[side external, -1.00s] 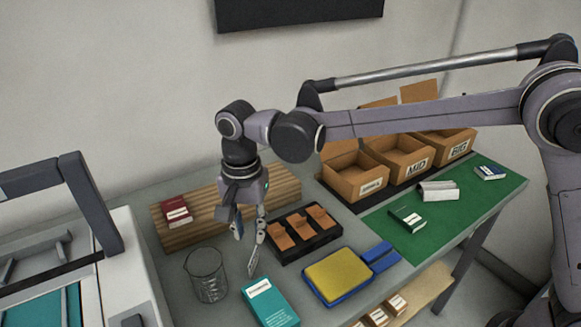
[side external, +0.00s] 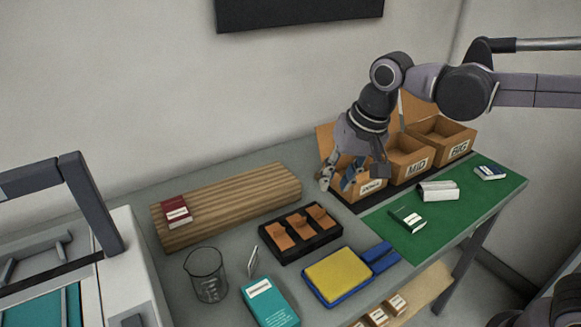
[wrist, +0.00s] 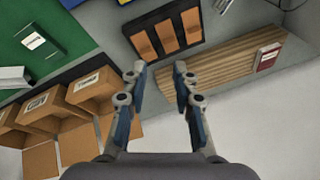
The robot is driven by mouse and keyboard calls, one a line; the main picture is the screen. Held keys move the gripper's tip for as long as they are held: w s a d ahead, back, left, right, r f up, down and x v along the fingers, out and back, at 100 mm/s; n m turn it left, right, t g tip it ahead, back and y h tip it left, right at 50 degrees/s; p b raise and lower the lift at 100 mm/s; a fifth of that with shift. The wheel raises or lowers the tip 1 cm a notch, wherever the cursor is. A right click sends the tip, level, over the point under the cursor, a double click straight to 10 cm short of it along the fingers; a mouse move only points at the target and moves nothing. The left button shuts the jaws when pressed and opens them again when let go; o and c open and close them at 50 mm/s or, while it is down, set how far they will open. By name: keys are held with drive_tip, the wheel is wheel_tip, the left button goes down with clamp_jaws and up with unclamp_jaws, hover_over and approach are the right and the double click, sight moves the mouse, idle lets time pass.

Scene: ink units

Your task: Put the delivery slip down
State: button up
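A small pale slip (side external: 253,261), which looks like the delivery slip, stands tilted on the grey table between the glass beaker (side external: 206,275) and the black tray (side external: 300,233). It seems to show at the top edge of the wrist view (wrist: 222,4). My gripper (side external: 338,183) is well away from it, up and to the right, in front of the leftmost cardboard box (side external: 370,188). In the wrist view my gripper's fingers (wrist: 160,70) are apart with nothing between them. Whether the slip leans on something cannot be told.
A teal box (side external: 270,302) lies in front of the slip. A yellow pad in a blue tray (side external: 340,276) is to its right. A wooden board (side external: 235,207) carries a red box (side external: 176,211). A green mat (side external: 450,212) holds several small boxes. Open cartons (side external: 408,160) line the back right.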

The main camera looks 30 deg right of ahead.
drive_tip(key=s+d+f+n+t+h, duration=0.1)
drive_tip(key=s+d+f+n+t, duration=0.3)
drive_tip(key=s+d, duration=0.6)
drive_tip(key=shift+d+f+n, duration=0.3)
drive_tip(key=shift+d+f, duration=0.4)
drive_tip(key=shift+d, duration=0.45)
